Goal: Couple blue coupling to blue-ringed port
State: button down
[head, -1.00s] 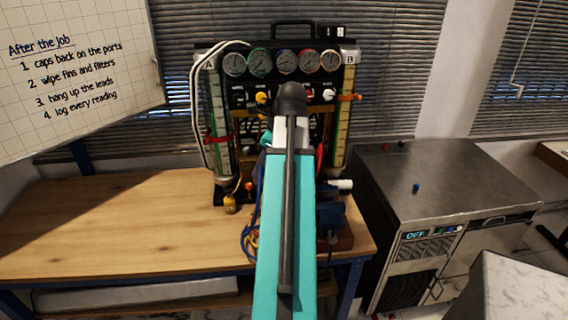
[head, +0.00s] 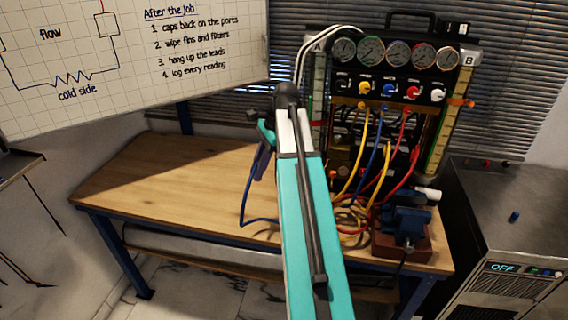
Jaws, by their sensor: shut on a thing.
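My gripper (head: 262,160) is left of the gauge rig, partly hidden behind my teal arm. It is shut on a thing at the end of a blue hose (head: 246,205). The blue coupling itself is hard to make out there. The hose hangs from my gripper and bends right along the bench. The gauge rig (head: 395,75) stands at the back of the bench with a row of gauges above coloured knobs. Yellow, blue and red hoses hang from its lower row. I cannot make out a blue-ringed port.
A wooden bench (head: 150,190) is clear on its left. A blue vise (head: 407,222) stands at its front right, near tangled hoses. A whiteboard (head: 130,40) is at upper left.

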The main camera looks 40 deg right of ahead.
jog(key=w+a+f+n+g, duration=0.1)
jog(key=w+a+f+n, duration=0.1)
jog(key=a, duration=0.7)
jog(key=w+a+f+n+g, duration=0.2)
jog(key=w+a+n, duration=0.2)
jog(key=a, duration=0.6)
jog(key=w+a+f+n+g, duration=0.1)
jog(key=w+a+f+n, duration=0.2)
jog(key=a, duration=0.7)
jog(key=n, duration=0.2)
jog(key=shift+w+n+h+b, duration=0.2)
jog(key=shift+n+h+b, duration=0.2)
